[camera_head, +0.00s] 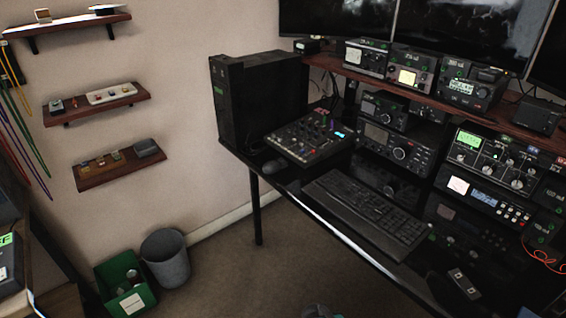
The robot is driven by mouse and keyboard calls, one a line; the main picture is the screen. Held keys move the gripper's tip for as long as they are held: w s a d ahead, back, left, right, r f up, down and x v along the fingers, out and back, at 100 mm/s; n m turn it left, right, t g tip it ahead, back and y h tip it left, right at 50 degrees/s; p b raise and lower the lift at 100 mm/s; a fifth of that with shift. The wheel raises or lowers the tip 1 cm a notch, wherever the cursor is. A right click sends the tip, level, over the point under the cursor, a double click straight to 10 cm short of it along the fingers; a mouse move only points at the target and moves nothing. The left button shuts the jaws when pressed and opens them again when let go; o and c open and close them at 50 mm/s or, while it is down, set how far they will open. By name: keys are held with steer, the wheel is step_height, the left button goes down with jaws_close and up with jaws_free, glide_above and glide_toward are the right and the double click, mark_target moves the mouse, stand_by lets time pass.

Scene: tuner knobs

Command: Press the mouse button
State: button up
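The mouse (275,167) is a small dark rounded shape on the black desk (330,225). I cannot make out my gripper in this view. A small grey shape (322,312) shows at the bottom edge, cut off by the frame; I cannot tell what it is.
A mixer (310,137) stands close right of the mouse, with the computer tower (262,100) behind. A keyboard (368,214) lies further right. Radios (395,145) fill the back. A grey bin (166,258) and green box (126,283) stand on the floor at left; open floor lies before the desk.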

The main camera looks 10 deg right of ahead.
jaws_close()
stand_by(1.4)
